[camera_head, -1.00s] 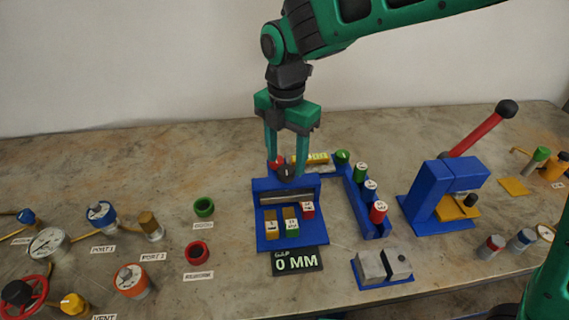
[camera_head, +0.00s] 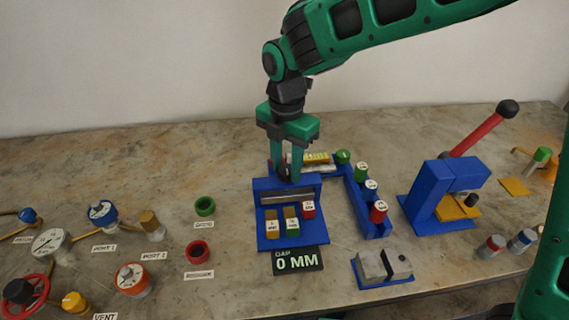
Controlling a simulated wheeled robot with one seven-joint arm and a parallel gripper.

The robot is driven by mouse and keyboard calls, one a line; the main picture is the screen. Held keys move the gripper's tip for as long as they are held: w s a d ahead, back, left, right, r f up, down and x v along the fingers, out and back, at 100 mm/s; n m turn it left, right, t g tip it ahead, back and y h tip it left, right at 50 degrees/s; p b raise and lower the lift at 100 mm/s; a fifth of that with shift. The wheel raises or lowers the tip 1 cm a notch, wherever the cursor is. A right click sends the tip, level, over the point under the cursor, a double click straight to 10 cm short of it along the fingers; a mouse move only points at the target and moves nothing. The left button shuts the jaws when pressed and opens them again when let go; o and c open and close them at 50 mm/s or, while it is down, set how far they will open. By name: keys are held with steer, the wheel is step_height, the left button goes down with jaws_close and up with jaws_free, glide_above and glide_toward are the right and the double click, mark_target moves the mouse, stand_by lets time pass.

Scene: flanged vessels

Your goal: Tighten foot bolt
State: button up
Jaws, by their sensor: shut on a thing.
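A blue fixture (camera_head: 263,186) stands mid-bench with a grey bar along its front and a black "0 MM" gap display (camera_head: 298,261) before it. My gripper (camera_head: 286,174) points straight down at the fixture's back top edge. Its fingers are shut on a small dark bolt head (camera_head: 284,174), mostly hidden between and behind them. Which bolt is the foot bolt cannot be read from any label.
A blue press with a red lever (camera_head: 474,134) is further right. A grey block (camera_head: 383,266) lies in front. Gauges and valves fill the left; green (camera_head: 205,206) and red rings stand nearer.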

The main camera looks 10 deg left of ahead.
steer(key=m, duration=0.4)
steer(key=shift+w, duration=0.1)
steer(key=m, duration=0.4)
steer(key=shift+d+m, duration=0.1)
steer(key=shift+m, duration=0.3)
steer(key=m, duration=0.4)
steer(key=shift+m, duration=0.3)
steer(key=m, duration=1.8)
steer(key=shift+m, duration=2.2)
